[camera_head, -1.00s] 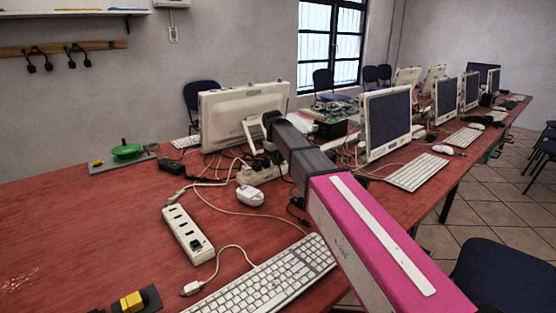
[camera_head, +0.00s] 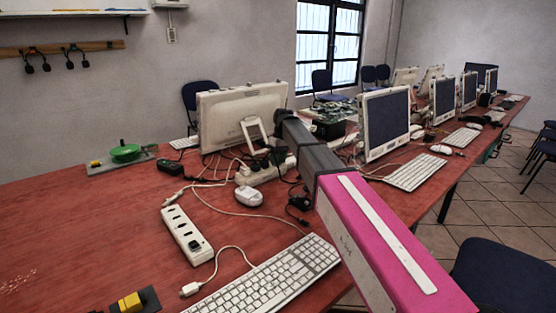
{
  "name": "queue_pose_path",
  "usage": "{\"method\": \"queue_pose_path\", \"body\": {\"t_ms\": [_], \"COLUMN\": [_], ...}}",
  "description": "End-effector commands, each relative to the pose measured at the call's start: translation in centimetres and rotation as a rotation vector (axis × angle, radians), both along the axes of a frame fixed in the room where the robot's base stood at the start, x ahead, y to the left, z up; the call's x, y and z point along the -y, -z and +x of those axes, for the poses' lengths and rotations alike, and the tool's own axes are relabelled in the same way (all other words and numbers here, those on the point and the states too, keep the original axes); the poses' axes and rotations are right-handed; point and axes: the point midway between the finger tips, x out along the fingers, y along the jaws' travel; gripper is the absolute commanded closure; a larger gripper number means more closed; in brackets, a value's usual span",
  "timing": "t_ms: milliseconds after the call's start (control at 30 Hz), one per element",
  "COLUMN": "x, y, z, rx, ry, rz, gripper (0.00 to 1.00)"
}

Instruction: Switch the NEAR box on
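A long white socket box (camera_head: 178,222) lies flat on the red table, nearest to me. A dark square part (camera_head: 195,245), perhaps its switch, sits at its near end; its setting is too small to tell. A second white box (camera_head: 262,174) lies farther back among cables, partly covered by my arm. I take the front one as the NEAR box. My arm reaches from the lower right over the table to the white monitor at the back. Its dark end is well behind and right of the near box. My gripper's fingers cannot be made out.
A white plug (camera_head: 190,289) on a cable lies in front of the near box, beside a keyboard (camera_head: 270,278). A white mouse-like object (camera_head: 249,196) and tangled cables lie behind it. A yellow block (camera_head: 131,302) sits front left.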

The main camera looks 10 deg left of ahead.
Motion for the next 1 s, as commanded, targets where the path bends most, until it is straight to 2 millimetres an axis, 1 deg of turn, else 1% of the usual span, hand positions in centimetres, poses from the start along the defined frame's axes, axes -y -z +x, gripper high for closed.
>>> {"method": "queue_pose_path", "body": {"t_ms": [167,267,367,600,800,900,1000], "x": [0.0,0.0,0.2,0.7,1.0,1.2,1.2], "y": [-0.1,-0.6,-1.8,-6.2,-9.3,-10.1,-10.5], "z": [0.0,0.1,0.4,1.0,1.3,1.4,1.4], "rx": [0.001,0.002,0.003,0.002,0.002,0.001,0.0], "ry": [0.0,0.0,0.001,0.0,0.0,0.0,0.0], "rz": [0.0,0.001,0.001,0.001,0.001,0.0,0.0], "gripper": [0.64,0.64,0.64,0.64,0.64,0.64,0.64]}}
